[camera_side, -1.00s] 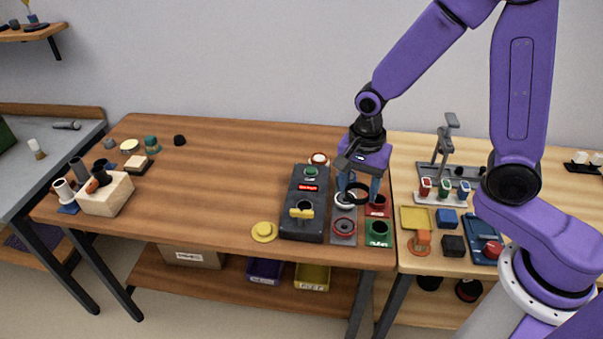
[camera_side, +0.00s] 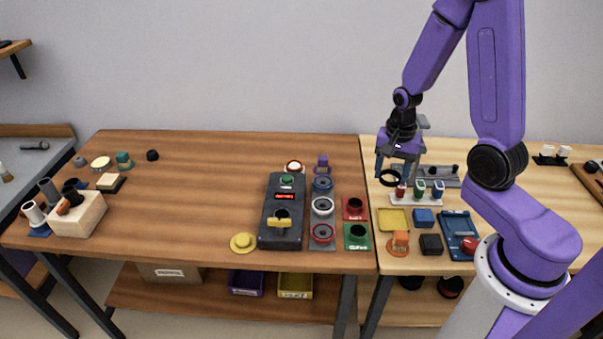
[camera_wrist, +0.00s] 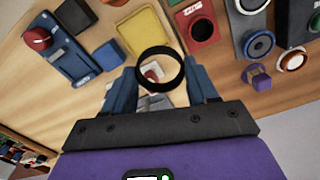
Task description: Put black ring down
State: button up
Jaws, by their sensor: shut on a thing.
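The black ring (camera_side: 390,177) is held between the fingertips of my gripper (camera_side: 393,172) at the right table, above its surface. In the wrist view the ring (camera_wrist: 160,69) sits between the two blue fingers of my gripper (camera_wrist: 162,85), with its open middle facing the camera. My gripper is shut on it. Through the ring, part of a small red and white item shows below. In the side view the ring hangs just left of the rack of red, green and blue items (camera_side: 416,198).
A yellow tray (camera_side: 393,220), a blue block (camera_side: 424,218) and a black block (camera_side: 431,244) lie in front. A grey stand (camera_side: 436,176) is behind. To the left are red (camera_side: 354,208) and green (camera_side: 357,237) square holders and a dark control box (camera_side: 283,212).

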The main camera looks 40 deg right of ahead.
jog(key=w+d+f, duration=0.2)
jog(key=w+f, duration=0.2)
jog(key=w, duration=0.4)
send_over(352, 187)
jog(key=f, duration=0.5)
jog(key=shift+s+a+f, duration=0.1)
jog(key=shift+s, duration=0.2)
jog(key=shift+w+f, duration=0.3)
jog(key=shift+f, duration=1.6)
jog(key=shift+f, duration=0.1)
jog(key=o, duration=1)
